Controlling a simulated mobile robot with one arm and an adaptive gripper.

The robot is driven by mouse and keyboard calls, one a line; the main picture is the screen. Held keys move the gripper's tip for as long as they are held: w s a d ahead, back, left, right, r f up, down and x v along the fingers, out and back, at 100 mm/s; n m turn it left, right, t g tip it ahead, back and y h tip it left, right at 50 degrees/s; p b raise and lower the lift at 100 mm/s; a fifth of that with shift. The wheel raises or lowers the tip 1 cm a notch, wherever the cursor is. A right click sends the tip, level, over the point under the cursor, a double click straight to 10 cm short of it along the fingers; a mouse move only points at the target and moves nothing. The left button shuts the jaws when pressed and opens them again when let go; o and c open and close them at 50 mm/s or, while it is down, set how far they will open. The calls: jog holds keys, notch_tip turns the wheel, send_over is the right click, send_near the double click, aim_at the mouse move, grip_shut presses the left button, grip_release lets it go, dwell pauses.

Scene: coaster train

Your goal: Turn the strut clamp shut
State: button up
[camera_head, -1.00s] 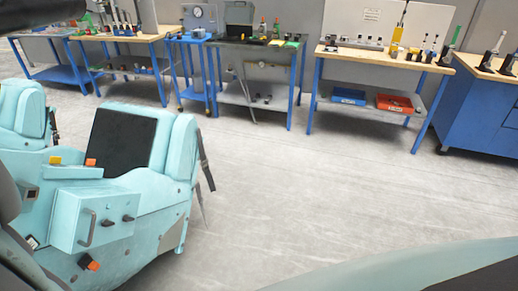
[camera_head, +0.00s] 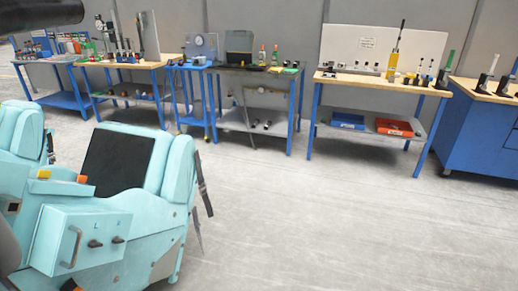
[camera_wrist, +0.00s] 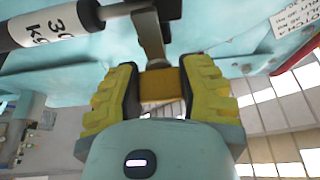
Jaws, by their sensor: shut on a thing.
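In the wrist view my gripper (camera_wrist: 159,92) has two yellow-padded fingers closed on the orange-yellow grip of the strut clamp's lever (camera_wrist: 162,80). A grey metal arm (camera_wrist: 150,38) runs up from this grip to the dark clamp body (camera_wrist: 128,10) at the top edge. The strut (camera_wrist: 52,27), a dark cylinder with a white "30 kg" label, lies at upper left beside the clamp. Part of the clamp is cut off by the frame, so I cannot tell how far it is turned. My gripper and the clamp do not clearly show in the head view.
Light teal car surfaces (camera_wrist: 226,35) lie close behind the clamp. In the head view, a teal car seat (camera_head: 178,185) with a control box (camera_head: 80,240) stands at lower left. Workbenches (camera_head: 385,84) line the back wall. The grey floor between is clear.

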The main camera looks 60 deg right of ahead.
jog(key=shift+m, duration=0.3)
jog(key=o, duration=1.2)
jog(key=v, duration=1.2)
jog(key=shift+r, duration=0.1)
